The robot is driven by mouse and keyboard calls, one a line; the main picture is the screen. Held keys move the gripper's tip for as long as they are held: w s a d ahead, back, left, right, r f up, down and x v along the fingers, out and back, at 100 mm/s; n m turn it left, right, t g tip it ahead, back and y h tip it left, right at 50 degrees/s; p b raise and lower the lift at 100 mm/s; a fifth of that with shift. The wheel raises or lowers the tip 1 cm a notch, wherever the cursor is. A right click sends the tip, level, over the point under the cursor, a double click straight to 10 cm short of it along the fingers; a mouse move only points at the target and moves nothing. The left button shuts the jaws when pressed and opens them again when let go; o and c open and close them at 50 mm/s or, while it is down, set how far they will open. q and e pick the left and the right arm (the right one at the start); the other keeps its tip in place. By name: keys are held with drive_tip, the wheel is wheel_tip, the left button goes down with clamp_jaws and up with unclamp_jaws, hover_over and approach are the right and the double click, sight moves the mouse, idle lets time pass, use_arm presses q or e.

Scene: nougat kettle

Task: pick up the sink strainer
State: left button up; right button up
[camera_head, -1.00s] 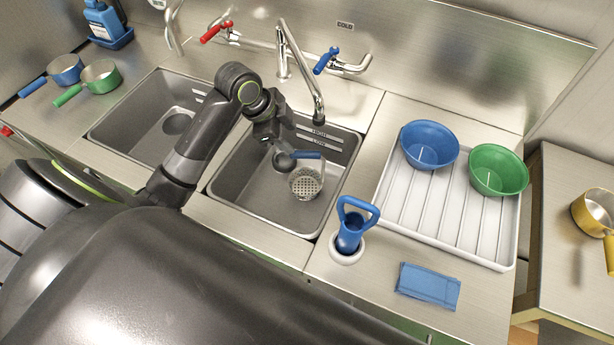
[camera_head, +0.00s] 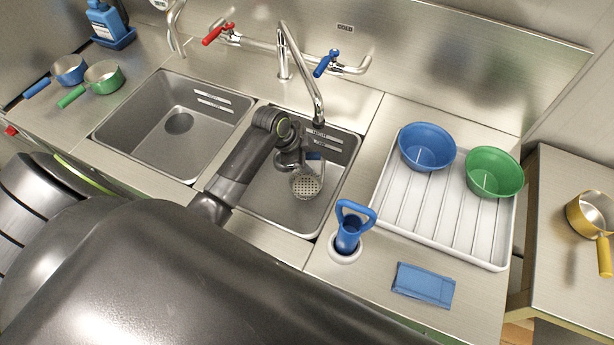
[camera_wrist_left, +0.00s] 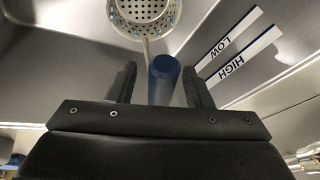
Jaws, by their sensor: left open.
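The sink strainer (camera_head: 306,186) is a round perforated metal basket with a blue handle, in the right sink basin. In the left wrist view its perforated bowl (camera_wrist_left: 146,14) is at the top, and its blue handle (camera_wrist_left: 164,80) points toward my left gripper (camera_wrist_left: 158,82). The gripper's two fingers are open, one on each side of the handle, with a gap on both sides. In the head view my left gripper (camera_head: 300,164) is over the right basin, by the handle, and partly hidden by my arm. My right gripper is not in view.
The right basin (camera_head: 262,205) has walls around the strainer, and a faucet (camera_head: 303,75) reaches over it. The left basin (camera_head: 150,140) is empty. A blue plunger (camera_head: 350,232), a blue cloth (camera_head: 424,284) and a white rack (camera_head: 400,205) with two bowls are to the right.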

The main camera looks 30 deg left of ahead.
use_arm(q)
drive_tip(key=shift+w+f, duration=0.1)
drive_tip(key=shift+f, duration=0.2)
clamp_jaws()
drive_tip(key=shift+r, duration=0.15)
idle(0.3)
